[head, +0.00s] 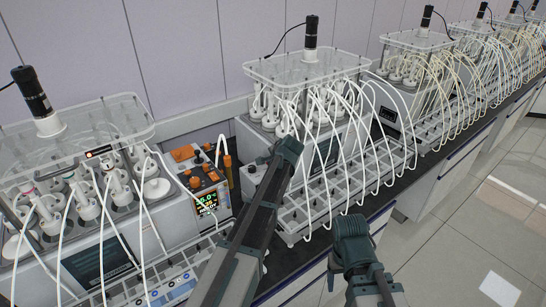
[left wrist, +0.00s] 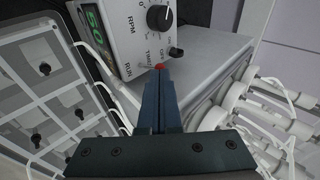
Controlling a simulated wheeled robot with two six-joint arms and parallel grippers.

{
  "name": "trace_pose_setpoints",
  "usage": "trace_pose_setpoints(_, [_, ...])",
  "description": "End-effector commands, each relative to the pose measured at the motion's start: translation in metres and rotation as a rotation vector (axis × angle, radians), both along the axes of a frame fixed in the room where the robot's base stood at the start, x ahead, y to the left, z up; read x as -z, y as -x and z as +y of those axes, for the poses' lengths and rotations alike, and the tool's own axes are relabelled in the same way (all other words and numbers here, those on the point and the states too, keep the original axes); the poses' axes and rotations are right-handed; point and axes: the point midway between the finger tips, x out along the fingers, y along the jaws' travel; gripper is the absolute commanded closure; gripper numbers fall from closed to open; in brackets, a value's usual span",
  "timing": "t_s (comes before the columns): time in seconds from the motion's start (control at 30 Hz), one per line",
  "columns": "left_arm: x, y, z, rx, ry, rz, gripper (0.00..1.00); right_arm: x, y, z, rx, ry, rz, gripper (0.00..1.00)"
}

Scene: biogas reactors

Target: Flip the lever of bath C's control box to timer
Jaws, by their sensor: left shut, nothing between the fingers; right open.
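In the left wrist view a light control box (left wrist: 118,28) carries a green-lit display (left wrist: 93,22), an RPM knob (left wrist: 159,17) and RUN and TIMER labels. A small red tip (left wrist: 160,67), apparently the lever's, shows by these labels, right at the fingertips of my left gripper (left wrist: 160,80). Whether they touch, and the lever's exact position, I cannot tell. My left gripper is shut and empty. My right gripper (head: 351,228) is open and empty, beside the bench front.
A reactor bath (head: 322,145) with many white tubes stands beyond my left arm. Another bath (head: 80,190) and an orange-trimmed instrument (head: 208,203) stand left. The floor at right is clear.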

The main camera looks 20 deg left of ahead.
Motion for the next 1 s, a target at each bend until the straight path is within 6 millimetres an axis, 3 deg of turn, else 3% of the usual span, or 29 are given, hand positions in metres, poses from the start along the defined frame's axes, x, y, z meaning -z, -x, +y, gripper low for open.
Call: trace_pose_setpoints(1.0, [-0.013, 0.001, -0.002, 0.001, -0.004, -0.004, 1.0, -0.012, 0.0, 0.0, 0.003, -0.001, 0.0, 0.31])
